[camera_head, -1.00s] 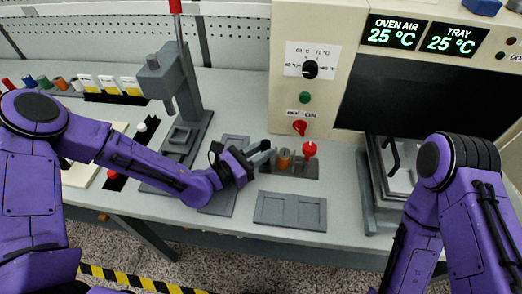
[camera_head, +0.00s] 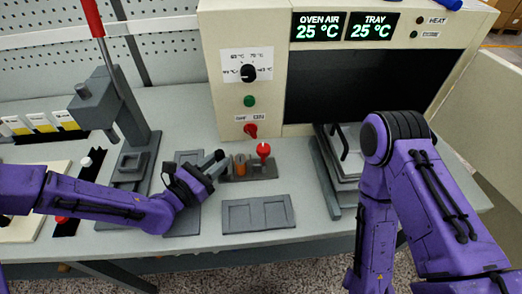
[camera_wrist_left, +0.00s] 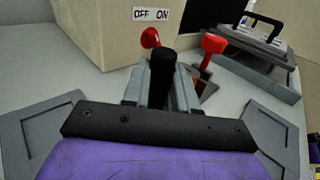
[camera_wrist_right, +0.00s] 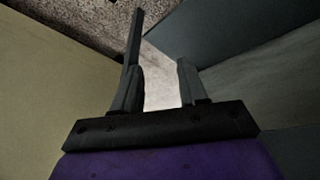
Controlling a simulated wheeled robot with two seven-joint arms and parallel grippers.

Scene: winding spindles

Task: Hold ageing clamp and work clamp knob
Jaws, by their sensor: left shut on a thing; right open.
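The ageing clamp (camera_head: 250,173) is a small grey fixture on the bench in front of the oven. It carries an orange-brown cylinder (camera_head: 240,165) and a red clamp knob (camera_head: 263,151); the knob also shows in the left wrist view (camera_wrist_left: 213,44). My left gripper (camera_head: 216,160) is at the clamp's left end. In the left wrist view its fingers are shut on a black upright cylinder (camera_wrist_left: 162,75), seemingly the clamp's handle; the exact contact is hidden. My right gripper (camera_wrist_right: 158,70) is open and empty in its wrist view; the head view does not show it.
The oven (camera_head: 215,85) has a dial, a green button and a red switch (camera_head: 250,130). A grey two-pocket plate (camera_head: 257,214) lies in front of the clamp. A lever press (camera_head: 115,110) stands left. A metal tray with a black handle (camera_head: 345,155) is at the right.

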